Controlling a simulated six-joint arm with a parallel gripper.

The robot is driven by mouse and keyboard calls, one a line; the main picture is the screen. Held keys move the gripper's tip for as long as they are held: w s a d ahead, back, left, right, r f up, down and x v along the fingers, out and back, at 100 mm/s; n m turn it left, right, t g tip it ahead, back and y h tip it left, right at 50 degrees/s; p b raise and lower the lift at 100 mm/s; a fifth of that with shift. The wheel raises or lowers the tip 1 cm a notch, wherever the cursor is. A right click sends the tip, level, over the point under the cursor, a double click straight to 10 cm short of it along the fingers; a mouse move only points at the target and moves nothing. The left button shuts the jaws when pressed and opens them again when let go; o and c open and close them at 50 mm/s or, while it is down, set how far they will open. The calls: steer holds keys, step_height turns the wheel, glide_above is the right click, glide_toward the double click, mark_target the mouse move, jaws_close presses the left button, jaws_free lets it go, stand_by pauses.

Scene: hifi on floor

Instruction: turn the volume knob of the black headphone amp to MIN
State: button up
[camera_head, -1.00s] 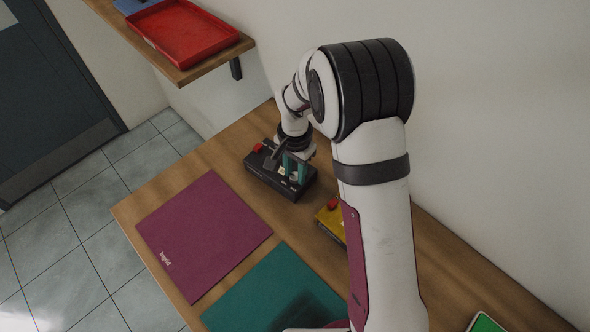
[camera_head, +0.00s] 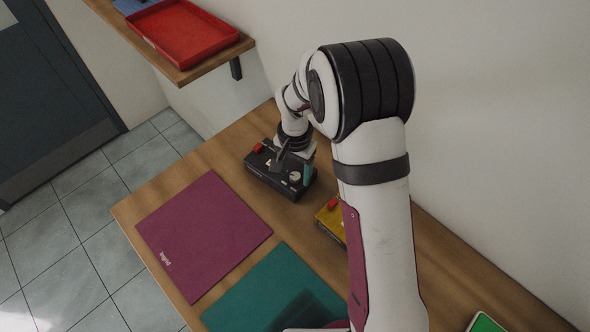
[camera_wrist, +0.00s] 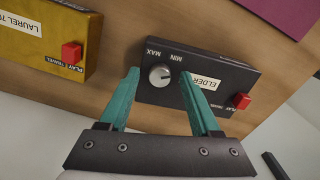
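The black headphone amp (camera_head: 268,182) sits on the wooden table, with a white ELDER label in the wrist view (camera_wrist: 202,84). Its round pale grey volume knob (camera_wrist: 160,75) lies near the MAX and MIN marks, which read upside down there. In the head view the knob (camera_head: 295,177) shows beside one teal finger (camera_head: 307,173); the other finger is hard to make out.
A red button (camera_wrist: 239,101) stands on the amp beyond the label. A yellow device (camera_head: 329,219) with its own red button (camera_wrist: 71,52) is close by. Purple (camera_head: 204,236) and teal (camera_head: 262,290) mats lie nearer. A red tray (camera_head: 186,40) rests on the shelf.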

mark_target(295, 176)
step_height(295, 176, up, 16)
stand_by(0.5)
steer(key=shift+f, duration=0.1)
steer(key=s+d+y, duration=0.1)
steer(key=s+d, duration=0.2)
steer(key=s, duration=1)
steer(key=s+d, duration=0.3)
steer(key=s, duration=1)
steer(key=shift+s+d+r+y, duration=0.3)
steer(key=shift+s+d+y, duration=0.1)
